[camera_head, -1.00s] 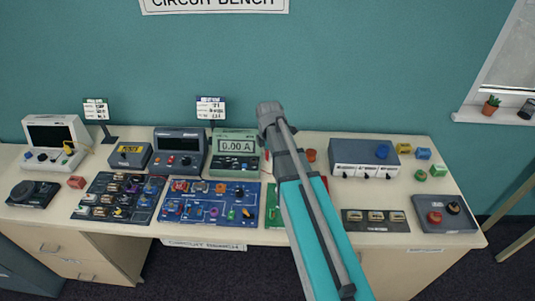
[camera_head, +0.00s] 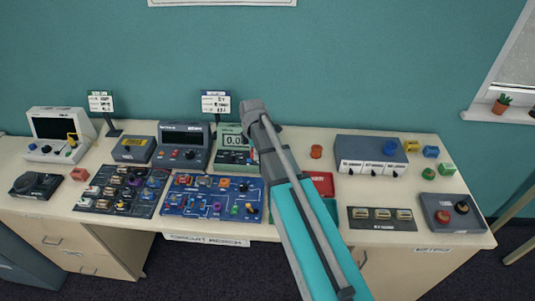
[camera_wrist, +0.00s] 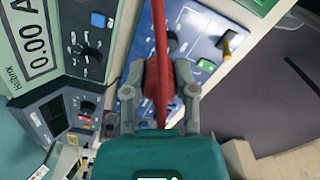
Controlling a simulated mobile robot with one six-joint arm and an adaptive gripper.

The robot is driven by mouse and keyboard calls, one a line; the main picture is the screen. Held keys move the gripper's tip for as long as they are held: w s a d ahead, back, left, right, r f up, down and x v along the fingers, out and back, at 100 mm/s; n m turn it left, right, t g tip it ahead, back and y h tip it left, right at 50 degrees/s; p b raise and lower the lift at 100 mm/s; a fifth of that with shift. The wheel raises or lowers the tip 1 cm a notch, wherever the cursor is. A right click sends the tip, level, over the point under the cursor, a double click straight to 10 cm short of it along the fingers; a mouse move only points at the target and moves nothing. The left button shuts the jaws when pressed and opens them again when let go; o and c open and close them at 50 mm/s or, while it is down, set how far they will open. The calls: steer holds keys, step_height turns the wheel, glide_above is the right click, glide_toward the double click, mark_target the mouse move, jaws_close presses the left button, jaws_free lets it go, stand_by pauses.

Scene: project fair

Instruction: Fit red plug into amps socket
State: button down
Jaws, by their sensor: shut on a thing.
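My gripper (camera_wrist: 162,84) is shut on the red plug (camera_wrist: 158,72) in the wrist view. A red lead runs up the picture from the plug. The pale green ammeter (camera_wrist: 62,32) is left of my gripper there, with a 0.00 A display and a black knob. I cannot make out the amps socket. In the head view the ammeter (camera_head: 228,155) stands at the back of the bench, its right part hidden by my arm. My gripper is hidden behind the arm there.
A blue circuit board (camera_head: 212,218) lies in front of the ammeter and also shows below my gripper in the wrist view (camera_wrist: 200,22). A dark grey meter (camera_head: 184,138) stands left of the ammeter. A grey box (camera_head: 362,150) stands further right. A red tray (camera_head: 318,183) is partly behind my arm.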

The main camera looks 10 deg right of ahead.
steer(key=w+a+f+b, duration=0.1)
steer(key=a+f+b, duration=0.1)
steer(key=a, duration=0.4)
steer(key=w+a+f+b, duration=0.1)
steer(key=a+f, duration=0.1)
steer(key=a, duration=0.4)
steer(key=shift+w+a+f+b, duration=0.2)
steer(key=shift+w+b, duration=0.1)
steer(key=shift+b, duration=0.05)
steer(key=shift+f, duration=0.2)
steer(key=shift+f+b, duration=3.35)
steer(key=shift+b, duration=0.2)
steer(key=shift+f+b, duration=0.9)
steer(key=shift+c, duration=1.7)
jaws_free()
steer(key=o, duration=0.3)
steer(key=shift+o, duration=0.2)
